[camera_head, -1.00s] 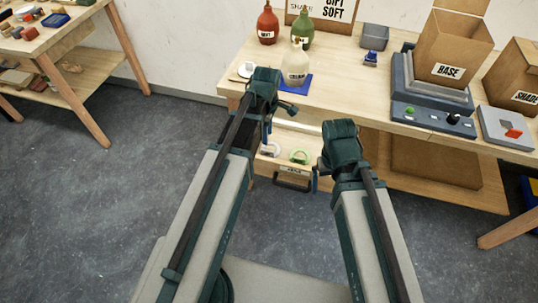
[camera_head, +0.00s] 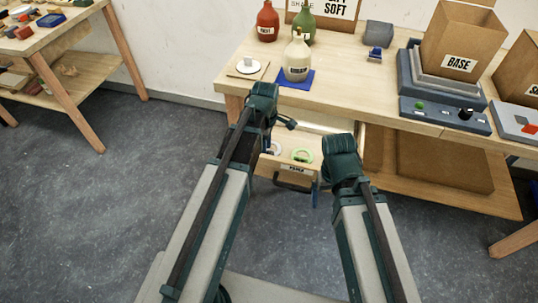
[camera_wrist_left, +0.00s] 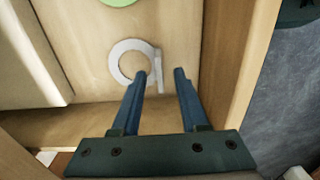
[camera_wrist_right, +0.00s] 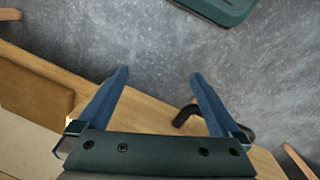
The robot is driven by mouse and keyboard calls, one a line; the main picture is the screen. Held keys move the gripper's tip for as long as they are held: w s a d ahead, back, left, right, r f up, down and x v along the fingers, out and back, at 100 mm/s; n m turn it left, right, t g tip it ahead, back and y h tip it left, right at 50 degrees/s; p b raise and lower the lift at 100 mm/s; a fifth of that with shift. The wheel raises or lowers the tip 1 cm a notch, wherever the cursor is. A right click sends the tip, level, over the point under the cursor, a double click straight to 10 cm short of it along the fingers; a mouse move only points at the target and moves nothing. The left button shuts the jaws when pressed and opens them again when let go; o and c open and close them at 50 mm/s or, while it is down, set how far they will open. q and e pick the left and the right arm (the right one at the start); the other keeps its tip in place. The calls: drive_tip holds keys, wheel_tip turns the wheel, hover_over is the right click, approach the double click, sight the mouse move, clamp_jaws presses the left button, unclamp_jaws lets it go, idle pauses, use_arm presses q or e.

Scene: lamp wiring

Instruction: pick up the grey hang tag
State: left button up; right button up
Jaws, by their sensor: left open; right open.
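The grey hang tag (camera_wrist_left: 114,64), a flat ring with a straight tab, lies in the open drawer in the left wrist view. It shows partly in the head view (camera_head: 276,148), beside my left arm. My left gripper (camera_wrist_left: 160,73) is open, its fingertips over the tag's tab side, one near the ring's right edge and one right of the tab. I cannot tell their height above it. My right gripper (camera_wrist_right: 160,75) is open and empty, with floor and the drawer's dark handle (camera_wrist_right: 183,115) beneath it.
A green ring tag (camera_head: 302,156) lies in the same drawer (camera_head: 297,168), right of the grey one. The drawer's wooden walls (camera_wrist_left: 232,70) rise close to my left gripper. Bottles, a blue mat (camera_head: 296,83) and a BASE box (camera_head: 459,45) stand on the workbench above.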

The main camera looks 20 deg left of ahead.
use_arm(q)
wheel_tip(320, 180, down, 2)
drive_tip(key=shift+f+b, duration=0.2)
drive_tip(key=shift+b, duration=0.5)
drive_tip(key=shift+r, duration=0.1)
clamp_jaws()
